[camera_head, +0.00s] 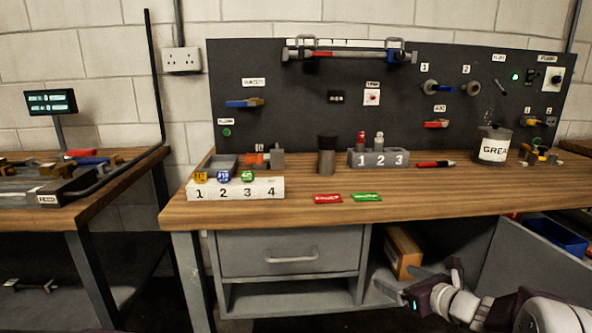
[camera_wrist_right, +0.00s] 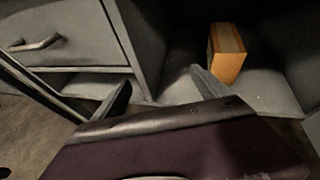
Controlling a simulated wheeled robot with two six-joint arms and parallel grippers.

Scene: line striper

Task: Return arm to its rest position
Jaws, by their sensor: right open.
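My right gripper (camera_head: 396,281) is at the lower right of the head view, below the front edge of the wooden workbench (camera_head: 420,199) and in front of its open shelf space. Its two fingers are spread apart with nothing between them. In the right wrist view the same gripper (camera_wrist_right: 160,88) shows its fingers apart, facing the drawer and shelf. My right arm comes in from the lower right corner. My left gripper is not in view.
A cardboard box (camera_head: 402,252) stands in the shelf space close to my right gripper; it also shows in the wrist view (camera_wrist_right: 227,54). A closed drawer (camera_head: 290,254) is to the left. A numbered white block (camera_head: 235,190) and a grease pot (camera_head: 493,147) stand on the bench.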

